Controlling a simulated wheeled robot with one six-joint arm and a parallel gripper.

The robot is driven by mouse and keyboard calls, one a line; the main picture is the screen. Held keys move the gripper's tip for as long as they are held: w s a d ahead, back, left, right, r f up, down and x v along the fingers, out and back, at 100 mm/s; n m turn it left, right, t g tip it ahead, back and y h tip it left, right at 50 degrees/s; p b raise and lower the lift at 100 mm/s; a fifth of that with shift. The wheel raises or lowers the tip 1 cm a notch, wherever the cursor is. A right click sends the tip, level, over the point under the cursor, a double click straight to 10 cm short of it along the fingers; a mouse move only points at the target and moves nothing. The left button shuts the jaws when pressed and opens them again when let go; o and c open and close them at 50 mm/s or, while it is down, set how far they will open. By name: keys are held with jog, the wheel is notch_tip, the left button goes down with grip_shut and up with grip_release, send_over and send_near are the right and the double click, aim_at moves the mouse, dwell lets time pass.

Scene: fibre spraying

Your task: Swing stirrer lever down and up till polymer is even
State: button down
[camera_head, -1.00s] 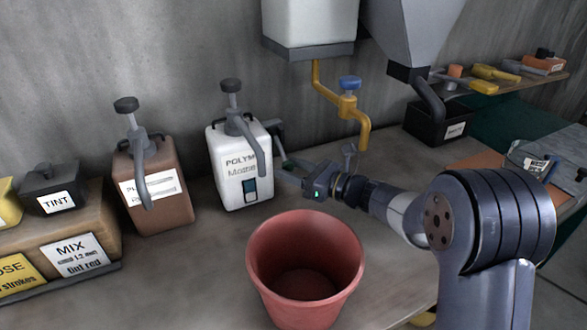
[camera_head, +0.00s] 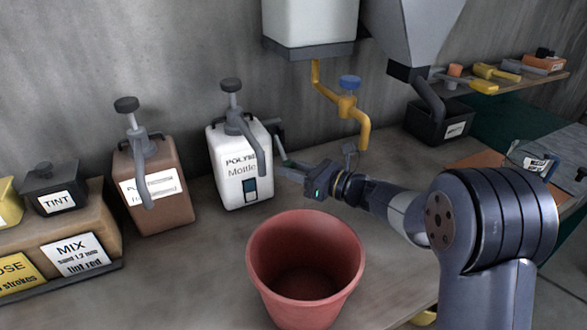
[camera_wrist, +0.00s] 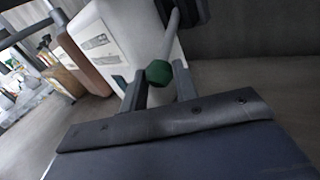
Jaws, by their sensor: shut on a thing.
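The white polymer jug (camera_head: 225,165) stands upright on the bench near the wall, with a dark pump head and spout on top and a small dark sight window (camera_head: 251,190) low on its front. The stirrer lever (camera_head: 279,140) is on its right side. In the wrist view the grey lever (camera_wrist: 171,38) ends in a green knob (camera_wrist: 158,72). My gripper (camera_head: 282,168) reaches in from the right, shut on the lever's knob end; both fingers flank the knob in the wrist view (camera_wrist: 158,84). The evenness of the polymer is too small to tell.
A red bucket (camera_head: 302,262) stands on the bench in front of my gripper. A brown pump jug (camera_head: 155,190) is to the left. A yellow pipe with a blue-handled valve (camera_head: 350,84) hangs behind my gripper. A black bin (camera_head: 436,125) stands at the back right.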

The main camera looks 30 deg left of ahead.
jog(key=shift+s+d+r+m+h+p, duration=0.15)
jog(key=shift+r+m+h+p, duration=0.2)
jog(key=shift+r+p, duration=0.3)
jog(key=shift+d+b, duration=0.1)
jog(key=shift+b, duration=0.85)
notch_tip(320, 180, up, 3)
jog(key=shift+s+d+f+b, duration=0.1)
jog(key=shift+s+d+b, duration=0.05)
jog(key=shift+b, duration=0.5)
jog(key=c, duration=1.2)
grip_release()
jog(key=shift+f, duration=0.1)
jog(key=shift+o, duration=0.4)
jog(key=shift+f, duration=0.1)
jog(key=shift+f, duration=0.1)
